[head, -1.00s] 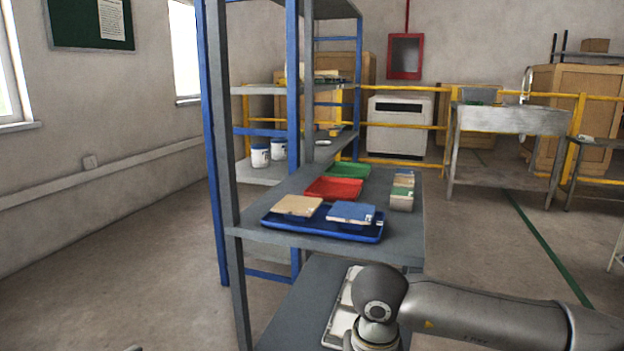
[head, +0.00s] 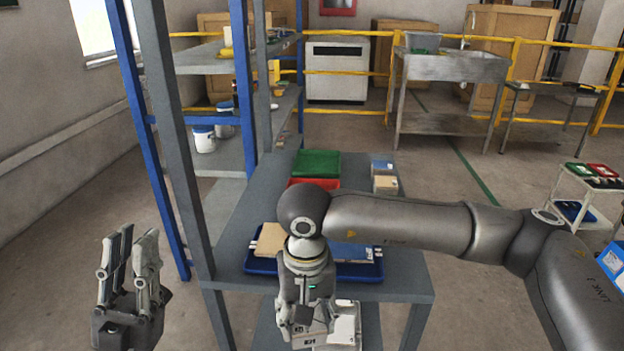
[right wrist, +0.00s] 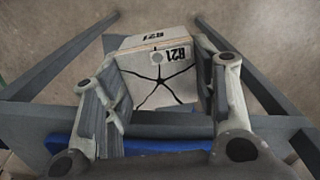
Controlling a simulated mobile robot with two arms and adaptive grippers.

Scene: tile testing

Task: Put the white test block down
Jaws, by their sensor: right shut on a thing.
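My right gripper (right wrist: 165,110) is shut on the white test block (right wrist: 160,78), which is marked R21 and has dark crack-like lines on its face. One finger is on each side of it. In the head view, my right gripper (head: 308,318) points down at the near edge of the grey shelf table, in front of the blue tray. White surfaces show around its fingertips there, but I cannot tell block from background. My left gripper (head: 131,262) is raised at the lower left, empty, with a gap between its fingers.
The blue tray (head: 262,266) holds a beige tile (head: 270,238) and a blue tile (head: 352,252), partly hidden by my right arm. Behind are a red tray (head: 310,183), a green tray (head: 316,163) and small blocks (head: 385,184). Shelf posts (head: 176,140) stand at left.

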